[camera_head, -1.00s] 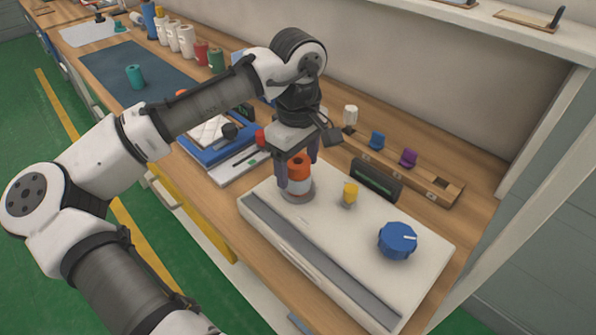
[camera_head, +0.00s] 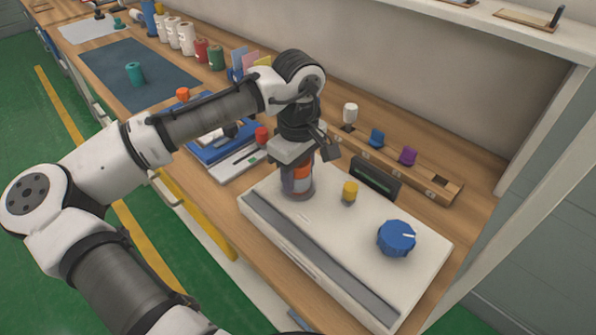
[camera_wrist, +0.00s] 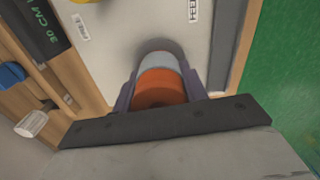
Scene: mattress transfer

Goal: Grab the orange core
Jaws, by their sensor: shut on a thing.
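The orange core (camera_head: 302,173) stands upright at the back left of the white machine top (camera_head: 330,222), on a round grey base. My gripper (camera_head: 299,185) points down over it, with its purple-grey fingers on either side of the core. In the wrist view the core (camera_wrist: 161,88) sits between the two fingers (camera_wrist: 160,94), with a pale grey ring beyond it. The gripper is shut on the orange core. The core still appears at the base; whether it is lifted clear cannot be told.
A dark display (camera_head: 374,178) and a wooden rack (camera_head: 440,188) with blue and purple pieces are behind. A blue-and-white device (camera_head: 225,150) lies left.

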